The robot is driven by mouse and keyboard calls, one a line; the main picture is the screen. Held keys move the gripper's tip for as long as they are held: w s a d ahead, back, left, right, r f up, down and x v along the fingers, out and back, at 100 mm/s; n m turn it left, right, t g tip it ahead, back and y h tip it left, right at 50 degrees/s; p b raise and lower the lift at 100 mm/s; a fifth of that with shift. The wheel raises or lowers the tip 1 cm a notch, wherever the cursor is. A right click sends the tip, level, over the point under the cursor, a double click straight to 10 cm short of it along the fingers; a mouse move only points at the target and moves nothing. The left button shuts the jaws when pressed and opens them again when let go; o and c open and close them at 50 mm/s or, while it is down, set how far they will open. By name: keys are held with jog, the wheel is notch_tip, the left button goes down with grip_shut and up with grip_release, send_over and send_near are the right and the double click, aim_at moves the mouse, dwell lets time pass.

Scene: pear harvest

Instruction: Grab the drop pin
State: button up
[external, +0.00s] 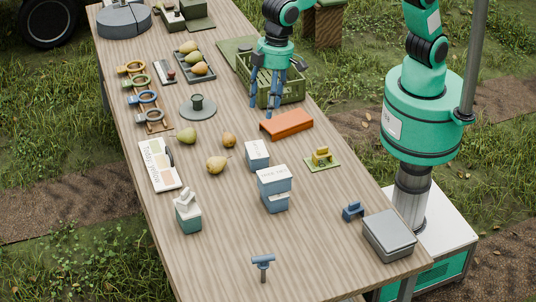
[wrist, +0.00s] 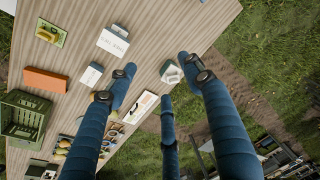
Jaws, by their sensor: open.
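A small T-shaped piece with a blue crossbar and dark stem (external: 263,265) is at the near end of the wooden table; it looks like the drop pin, though I cannot be sure. I cannot make it out in the wrist view. My gripper (external: 266,110) is far from it, over the back half of the table beside the green crate. Its blue fingers point down, spread apart and empty. The spread fingers also show in the wrist view (wrist: 158,75), with nothing between them but table and a teal-and-white box (wrist: 172,72) far below.
The green crate (external: 290,92) and an orange block (external: 287,124) are near my gripper. Labelled blue-white boxes (external: 274,180), a blue bracket-like piece (external: 352,211), a grey case (external: 388,235) and loose pears (external: 217,164) stand forward. The table's near middle is clear.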

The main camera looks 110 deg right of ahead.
jog(key=w+a+f+p, duration=0.1)
jog(key=w+a+f, duration=0.6)
jog(key=a+f, duration=0.35)
jog(key=m+g+p, duration=0.1)
jog(key=g, duration=0.1)
send_over(263, 260)
jog(key=d, duration=0.1)
notch_tip(263, 260, down, 16)
jog(key=shift+s+d+r+h, duration=0.15)
jog(key=shift+s+d+h, duration=0.05)
jog(key=shift+s+h, duration=0.1)
jog(key=shift+f, duration=4.25)
jog(key=shift+f, duration=0.15)
jog(key=shift+d+f, duration=0.15)
jog(key=shift+f, duration=2.35)
jog(key=shift+c, duration=0.5)
